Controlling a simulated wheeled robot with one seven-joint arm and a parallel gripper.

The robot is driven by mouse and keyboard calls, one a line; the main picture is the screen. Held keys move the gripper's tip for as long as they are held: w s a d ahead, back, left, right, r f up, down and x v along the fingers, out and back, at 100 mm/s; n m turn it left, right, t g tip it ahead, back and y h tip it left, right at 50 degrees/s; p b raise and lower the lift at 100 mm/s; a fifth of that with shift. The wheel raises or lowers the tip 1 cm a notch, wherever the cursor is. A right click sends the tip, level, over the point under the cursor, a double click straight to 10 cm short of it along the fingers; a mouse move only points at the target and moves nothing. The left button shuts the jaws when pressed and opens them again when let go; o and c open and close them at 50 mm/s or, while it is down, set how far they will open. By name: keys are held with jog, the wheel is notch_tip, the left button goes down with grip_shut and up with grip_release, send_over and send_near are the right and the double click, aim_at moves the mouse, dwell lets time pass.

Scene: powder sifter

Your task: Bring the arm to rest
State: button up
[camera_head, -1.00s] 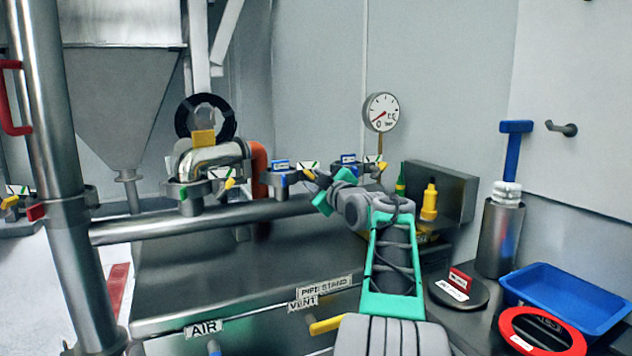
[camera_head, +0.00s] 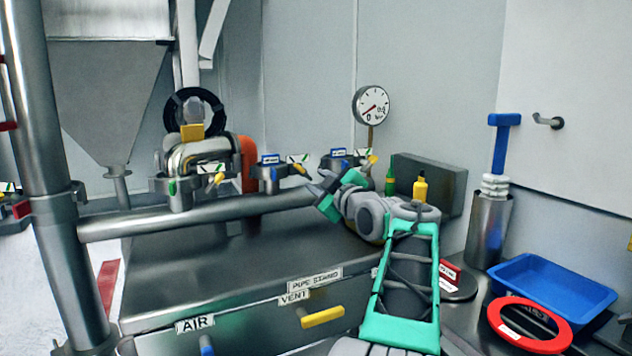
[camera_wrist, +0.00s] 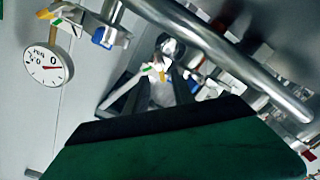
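My gripper (camera_head: 327,192) is at the end of my green and grey arm (camera_head: 405,270) in the middle of the head view. It is near the right end of the horizontal steel pipe (camera_head: 220,210), above the steel bench top (camera_head: 230,262). No held object shows at it. The gap between its fingers cannot be made out. In the wrist view a dark green surface with a black edge fills the bottom, and the pipe (camera_wrist: 225,55) crosses beyond it.
Clamps with tags (camera_head: 270,178) line the pipe. A pressure gauge (camera_head: 371,105) stands behind my gripper. A yellow bottle (camera_head: 420,190) and a grey block (camera_head: 440,182) are beyond my arm. To the right are a steel cylinder (camera_head: 488,230), a blue tray (camera_head: 560,285) and a red ring (camera_head: 505,330).

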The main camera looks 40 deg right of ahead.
jog(key=w+a+m+g+y+p, duration=0.1)
jog(key=a+g+y+p, duration=0.15)
jog(key=a+p, duration=0.7)
jog(key=w+a+m+g+y+p, duration=0.1)
jog(key=w+a+g+y+p, duration=0.15)
jog(key=a+p, duration=0.7)
jog(key=s+a+f+m+g+p, duration=0.1)
jog(key=s+a+f+g+p, duration=0.2)
jog(key=s+a, duration=0.7)
jog(key=s+a+f+m+g+p, duration=0.2)
jog(key=s+a+f+g+p, duration=0.2)
jog(key=s+a, duration=0.6)
jog(key=shift+s+a+g+p, duration=0.35)
jog(key=shift+s+g+p, duration=0.7)
jog(key=shift+g+p, duration=0.1)
jog(key=shift+o, duration=0.2)
jog(key=shift+w, duration=0.15)
